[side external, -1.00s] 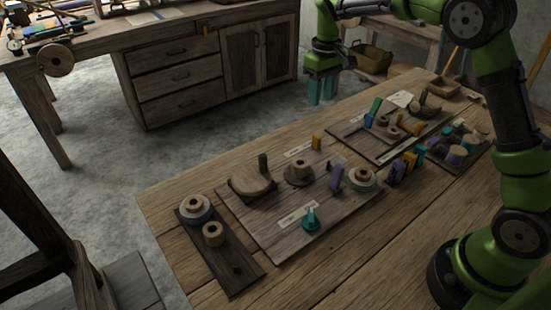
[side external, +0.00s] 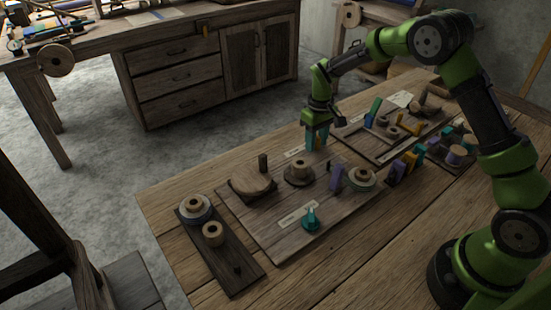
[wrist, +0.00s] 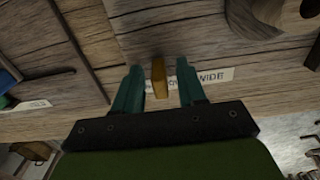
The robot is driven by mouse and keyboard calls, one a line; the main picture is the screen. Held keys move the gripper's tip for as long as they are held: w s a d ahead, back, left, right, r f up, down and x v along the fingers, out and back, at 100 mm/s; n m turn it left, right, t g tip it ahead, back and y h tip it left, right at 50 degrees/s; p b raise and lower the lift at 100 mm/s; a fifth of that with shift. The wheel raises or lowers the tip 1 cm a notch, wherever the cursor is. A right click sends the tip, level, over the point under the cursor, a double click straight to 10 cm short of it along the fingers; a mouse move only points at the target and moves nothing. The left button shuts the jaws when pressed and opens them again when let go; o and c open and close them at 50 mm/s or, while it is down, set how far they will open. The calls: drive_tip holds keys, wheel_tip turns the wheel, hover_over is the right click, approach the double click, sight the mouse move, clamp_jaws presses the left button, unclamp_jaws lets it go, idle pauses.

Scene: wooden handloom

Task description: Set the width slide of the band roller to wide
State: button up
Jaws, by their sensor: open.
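The width slide's upright yellow tab (wrist: 159,78) stands on the wooden board (side external: 262,235). In the wrist view my gripper (wrist: 162,95) has one finger on each side of the tab, with gaps visible. In the side view the fingers mostly hide the tab.
The same board carries a round wooden roller (side external: 252,180), a spool (side external: 299,170), a purple block (side external: 336,178) and a teal knob (side external: 310,220). A second board (side external: 352,141) with small parts lies just right of my gripper. The table's far edge is close behind.

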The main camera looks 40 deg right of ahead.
sight(299, 148)
drive_tip(key=shift+c, duration=0.3)
clamp_jaws()
drive_tip(key=a, duration=0.6)
drive_tip(key=shift+a+r, duration=0.1)
drive_tip(key=shift+a, duration=0.25)
drive_tip(key=shift+c, duration=0.4)
unclamp_jaws()
drive_tip(key=shift+o, duration=0.7)
drive_tip(key=shift+d, duration=0.1)
wheel_tip(299, 148, up, 17)
